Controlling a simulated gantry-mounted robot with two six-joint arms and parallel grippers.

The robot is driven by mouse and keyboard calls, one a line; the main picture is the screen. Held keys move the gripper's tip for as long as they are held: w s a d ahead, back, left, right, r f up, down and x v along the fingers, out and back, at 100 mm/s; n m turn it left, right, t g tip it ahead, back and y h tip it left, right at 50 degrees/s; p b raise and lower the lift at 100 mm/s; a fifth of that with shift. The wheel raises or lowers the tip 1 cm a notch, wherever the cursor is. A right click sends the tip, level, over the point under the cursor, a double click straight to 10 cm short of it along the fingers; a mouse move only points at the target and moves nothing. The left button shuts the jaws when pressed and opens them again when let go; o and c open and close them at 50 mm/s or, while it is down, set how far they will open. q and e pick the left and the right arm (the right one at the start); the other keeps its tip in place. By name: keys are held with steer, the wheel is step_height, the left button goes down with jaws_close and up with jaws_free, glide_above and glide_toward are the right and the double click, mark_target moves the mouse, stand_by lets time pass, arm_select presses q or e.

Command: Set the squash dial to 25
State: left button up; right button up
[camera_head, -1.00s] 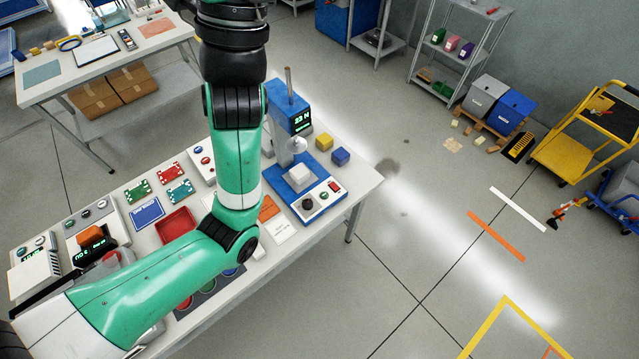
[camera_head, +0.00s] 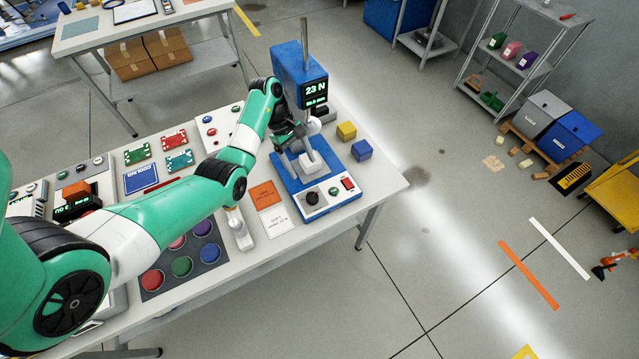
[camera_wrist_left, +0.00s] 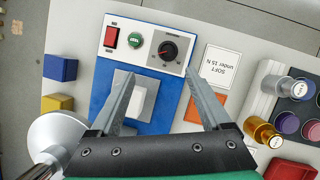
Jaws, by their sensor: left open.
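The squash dial is a black round knob (camera_head: 312,198) on the white front panel of the blue press machine (camera_head: 287,184). In the left wrist view the knob (camera_wrist_left: 169,49) sits ahead, with a small scale around it that is too fine to read. The machine's display (camera_head: 315,92) reads 23 N, with a smaller line below. My left gripper (camera_head: 300,140) is open and empty beside the press column, above the machine's base. In the left wrist view its fingers (camera_wrist_left: 158,80) spread over the base, short of the knob and apart from it.
A white block (camera_wrist_left: 135,101) sits on the base. Yellow (camera_head: 347,131) and blue (camera_head: 361,150) cubes stand beside the machine.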

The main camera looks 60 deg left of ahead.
mark_target(312, 197)
arm_select(q)
steer(key=shift+g, duration=0.3)
steer(key=b+x, duration=0.1)
steer(key=x, duration=0.3)
steer(key=b+x, duration=0.2)
steer(key=x, duration=0.2)
steer(key=s+b+x, duration=0.1)
steer(key=x, duration=0.3)
steer(key=shift+d+f, duration=0.2)
